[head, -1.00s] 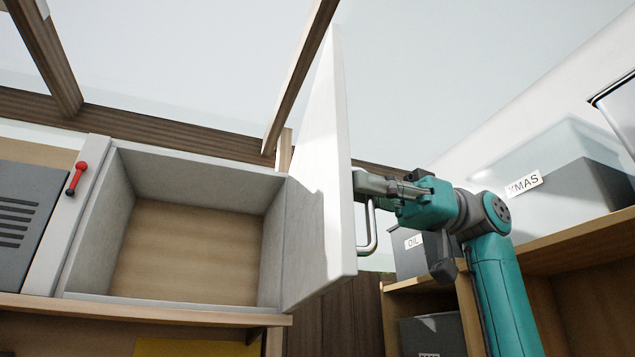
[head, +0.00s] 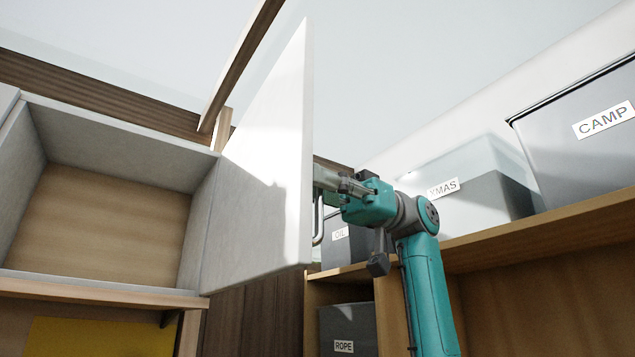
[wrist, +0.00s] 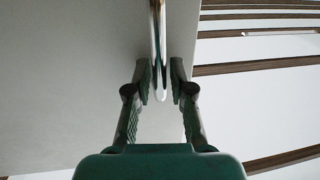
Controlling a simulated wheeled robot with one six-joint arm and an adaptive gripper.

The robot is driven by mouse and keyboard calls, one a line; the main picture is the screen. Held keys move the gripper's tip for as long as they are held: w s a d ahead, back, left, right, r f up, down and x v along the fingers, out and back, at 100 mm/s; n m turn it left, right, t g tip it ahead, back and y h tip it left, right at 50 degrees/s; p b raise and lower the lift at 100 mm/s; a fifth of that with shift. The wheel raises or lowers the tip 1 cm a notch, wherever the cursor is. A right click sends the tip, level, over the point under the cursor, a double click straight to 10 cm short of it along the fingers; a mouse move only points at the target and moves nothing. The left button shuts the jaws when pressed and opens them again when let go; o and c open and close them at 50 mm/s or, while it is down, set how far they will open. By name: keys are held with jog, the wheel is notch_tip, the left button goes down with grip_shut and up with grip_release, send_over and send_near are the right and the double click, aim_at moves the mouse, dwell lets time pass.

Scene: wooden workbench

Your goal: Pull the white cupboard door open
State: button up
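The white cupboard door (head: 262,185) stands wide open in the head view, its inner face toward me and the empty cupboard (head: 110,152) to its left. The metal bar handle (head: 318,222) is on the door's far side and shows just past its free edge. My gripper (head: 328,182) is at that side, its tips partly hidden by the door. In the wrist view, my gripper (wrist: 162,78) has its fingers apart on either side of the handle (wrist: 158,45), with a visible gap at the right finger. The door surface (wrist: 75,80) fills the left.
Wooden shelves (head: 540,235) on the right hold grey boxes, including the CAMP box (head: 585,140), XMAS box (head: 490,200) and ROPE box (head: 348,330). The OIL box (head: 345,250) sits just behind my gripper. A wooden beam (head: 240,65) runs above the door.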

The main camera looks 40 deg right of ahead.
jog(key=shift+d, duration=0.1)
jog(key=w+d, duration=0.1)
jog(key=d, duration=1)
jog(key=shift+d, duration=0.4)
jog(key=shift+w, duration=0.1)
